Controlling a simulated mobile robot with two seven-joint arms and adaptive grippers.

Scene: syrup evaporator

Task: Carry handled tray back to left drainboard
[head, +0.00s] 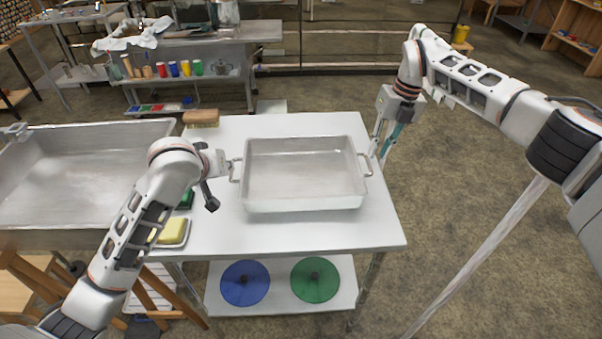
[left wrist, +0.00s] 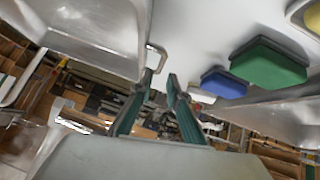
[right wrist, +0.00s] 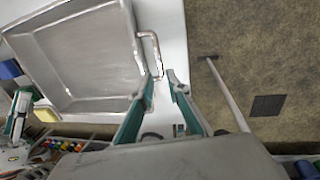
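The handled tray (head: 303,203) is a shallow, empty metal pan lying flat on the pale metal table (head: 310,232). It has a handle at each short side. My left gripper (head: 229,167) is at the left handle (head: 235,171); in the left wrist view its fingers (left wrist: 160,76) are apart, tips beside that handle (left wrist: 157,52). My right gripper (head: 379,146) is at the right handle (head: 366,163); in the right wrist view its fingers (right wrist: 159,77) are apart, with the handle (right wrist: 150,36) reaching to their tips. I cannot tell which surface is the left drainboard.
A large metal basin (head: 85,172) stands left of the table. A brown block (head: 201,117), a green block (head: 187,199) and a yellow sponge (head: 170,231) lie along the table's left side. Blue (head: 245,283) and green (head: 315,279) discs are on the lower shelf.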

